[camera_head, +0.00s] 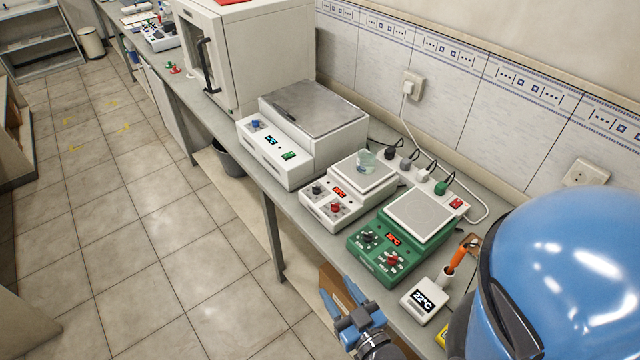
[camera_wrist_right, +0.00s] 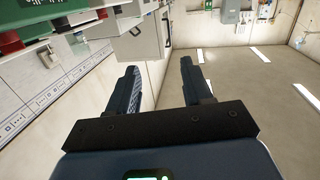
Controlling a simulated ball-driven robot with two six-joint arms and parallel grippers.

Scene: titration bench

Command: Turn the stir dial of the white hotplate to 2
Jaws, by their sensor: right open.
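The white hotplate (camera_head: 352,192) stands on the bench between a larger white device and a green hotplate. It has a pale square top with a small clear glass vessel (camera_head: 367,161) on it. Its front panel carries a black dial (camera_head: 317,188), a red lit display and a red dial (camera_head: 335,208); their markings are too small to read. My right gripper (camera_head: 336,287) is open and empty, in front of the bench edge and below the green hotplate in the head view. Its spread fingers also show in the right wrist view (camera_wrist_right: 158,66). My left gripper is not in view.
The green hotplate (camera_head: 419,214) stands close beside the white one, with its own black and red dials. A thermometer display (camera_head: 424,300) is nearer. The larger white device (camera_head: 290,143) stands on the other side. Cables and plugs lie behind. The floor before the bench is open.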

